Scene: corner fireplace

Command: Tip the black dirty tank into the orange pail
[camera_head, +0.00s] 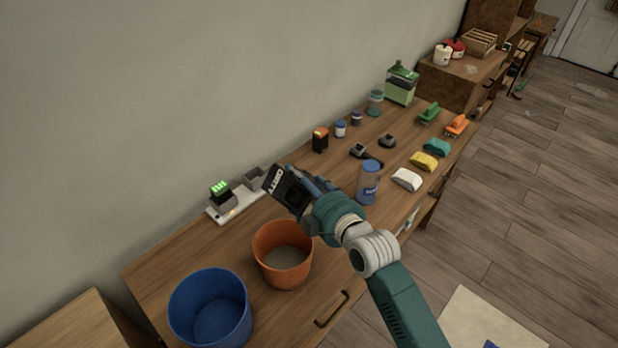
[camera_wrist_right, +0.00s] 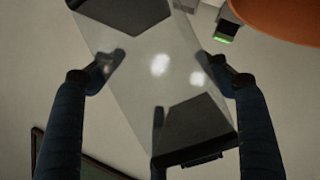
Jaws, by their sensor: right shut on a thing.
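The black dirty tank (camera_head: 283,188) is held in the air, tilted, above the bench behind the orange pail. Its white lettering faces left and is hard to read. My right gripper (camera_head: 302,188) is shut on it. In the right wrist view the tank (camera_wrist_right: 160,70) shows a clear middle with dark ends, between the two blue fingers (camera_wrist_right: 162,60). The orange pail (camera_head: 278,234) stands upright on the bench, its inside floor greyish. The pail's orange side (camera_wrist_right: 280,15) also shows at the top right of the wrist view. My left gripper is out of view.
A blue bucket (camera_head: 180,310) stands left of the pail. A pale dock (camera_head: 225,213) with a green-lit unit is behind. A blue-lidded jar (camera_head: 368,185), cloths and small containers stand to the right.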

